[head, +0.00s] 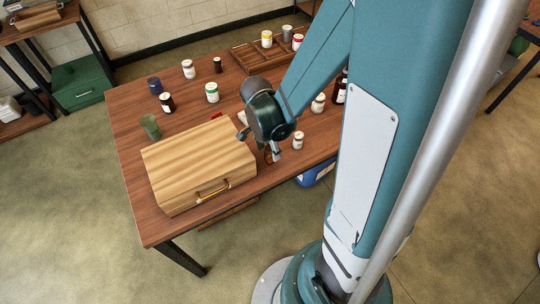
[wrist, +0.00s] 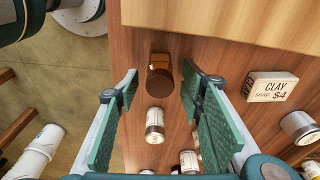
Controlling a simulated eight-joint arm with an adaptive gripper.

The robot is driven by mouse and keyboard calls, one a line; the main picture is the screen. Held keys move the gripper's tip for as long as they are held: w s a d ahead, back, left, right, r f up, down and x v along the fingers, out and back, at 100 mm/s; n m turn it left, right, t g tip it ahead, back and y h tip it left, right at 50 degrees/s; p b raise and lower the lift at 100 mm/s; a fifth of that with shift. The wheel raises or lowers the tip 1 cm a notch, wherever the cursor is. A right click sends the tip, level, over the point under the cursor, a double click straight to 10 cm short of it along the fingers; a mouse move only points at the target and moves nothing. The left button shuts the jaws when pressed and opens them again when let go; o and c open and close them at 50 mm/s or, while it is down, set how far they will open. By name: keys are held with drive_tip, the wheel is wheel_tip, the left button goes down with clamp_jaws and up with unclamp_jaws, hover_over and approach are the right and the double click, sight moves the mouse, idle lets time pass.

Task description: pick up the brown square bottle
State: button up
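The brown square bottle (wrist: 159,76) stands on the wooden table, seen from above in the wrist view with its dark round cap towards me. It lies between the tips of my gripper (wrist: 160,88), whose two green-padded fingers are spread wide with a gap on each side of the bottle. In the head view my gripper (head: 260,147) is over the table's front edge area, just right of the wooden case. The bottle (head: 268,156) is mostly hidden there behind a finger. I cannot tell how far the fingertips are above the table.
The wooden case (head: 195,160) lies left of the bottle. A clay box (wrist: 272,87) is right of my fingers in the wrist view. Several jars and a wooden tray (head: 256,57) stand farther back.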

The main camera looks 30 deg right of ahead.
idle(0.5)
drive_tip(key=c, duration=1)
drive_tip(key=shift+r, duration=0.1)
drive_tip(key=shift+r+p, duration=1.2)
drive_tip(key=shift+r, duration=3.7)
